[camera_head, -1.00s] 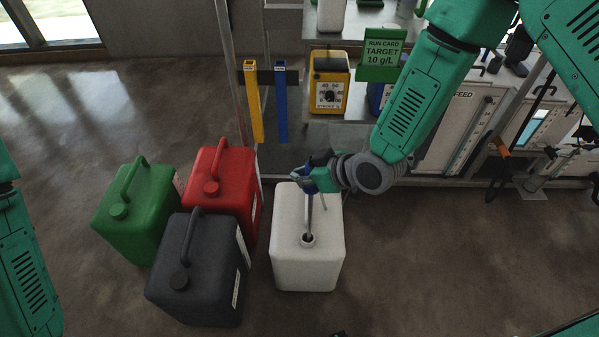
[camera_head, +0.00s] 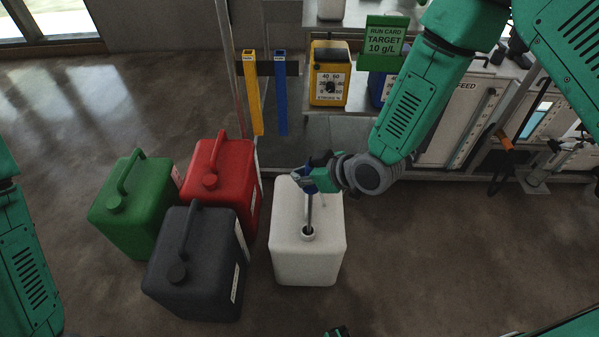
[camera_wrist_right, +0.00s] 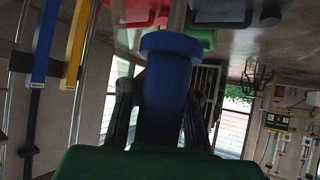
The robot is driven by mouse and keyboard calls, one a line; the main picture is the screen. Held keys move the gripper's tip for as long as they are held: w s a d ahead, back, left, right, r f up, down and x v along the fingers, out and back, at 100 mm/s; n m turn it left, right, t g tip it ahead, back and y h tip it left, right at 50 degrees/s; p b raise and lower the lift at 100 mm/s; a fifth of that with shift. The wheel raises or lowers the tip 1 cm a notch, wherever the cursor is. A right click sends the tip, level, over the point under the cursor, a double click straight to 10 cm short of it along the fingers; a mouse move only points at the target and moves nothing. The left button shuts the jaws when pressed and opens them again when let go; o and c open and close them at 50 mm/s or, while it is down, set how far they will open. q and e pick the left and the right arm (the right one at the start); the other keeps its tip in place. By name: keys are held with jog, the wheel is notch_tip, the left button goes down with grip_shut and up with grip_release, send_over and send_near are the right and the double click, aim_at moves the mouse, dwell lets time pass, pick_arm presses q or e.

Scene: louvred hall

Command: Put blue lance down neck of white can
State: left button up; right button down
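The white can (camera_head: 307,261) stands upright on the floor, its neck (camera_head: 308,234) facing up near its front edge. My right gripper (camera_head: 310,178) is above the can, shut on the blue lance. The lance's grey tube (camera_head: 309,213) hangs nearly upright, and its lower end goes out of sight in the neck opening. In the right wrist view the blue lance body (camera_wrist_right: 167,95), with its wider collar, sits between the dark fingers. A small dark and green part at the bottom edge may be my left gripper (camera_head: 338,332); its fingers cannot be made out.
Red (camera_head: 221,184), green (camera_head: 132,207) and dark grey (camera_head: 197,264) cans stand close together left of the white can. Yellow (camera_head: 253,95) and blue (camera_head: 281,95) upright holders hang on the rack behind. A yellow dosing unit (camera_head: 329,75) and a green run card (camera_head: 385,41) are further back. Floor at the right is clear.

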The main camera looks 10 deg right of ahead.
aim_at(310, 207)
jog(key=shift+s+f+b, duration=0.2)
jog(key=shift+f+b, duration=5.35)
jog(key=shift+f, duration=3.15)
jog(key=c, duration=1.8)
grip_release()
jog(key=shift+o, duration=0.8)
jog(key=shift+w+r, duration=0.1)
jog(key=r+p, duration=0.2)
jog(key=s+d+r+p, duration=0.1)
jog(key=r+p, duration=0.1)
jog(key=s+d+r+p, duration=0.1)
jog(key=r+p, duration=0.1)
jog(key=p, duration=0.1)
jog(key=shift+s+r, duration=0.1)
jog(key=shift+r, duration=0.2)
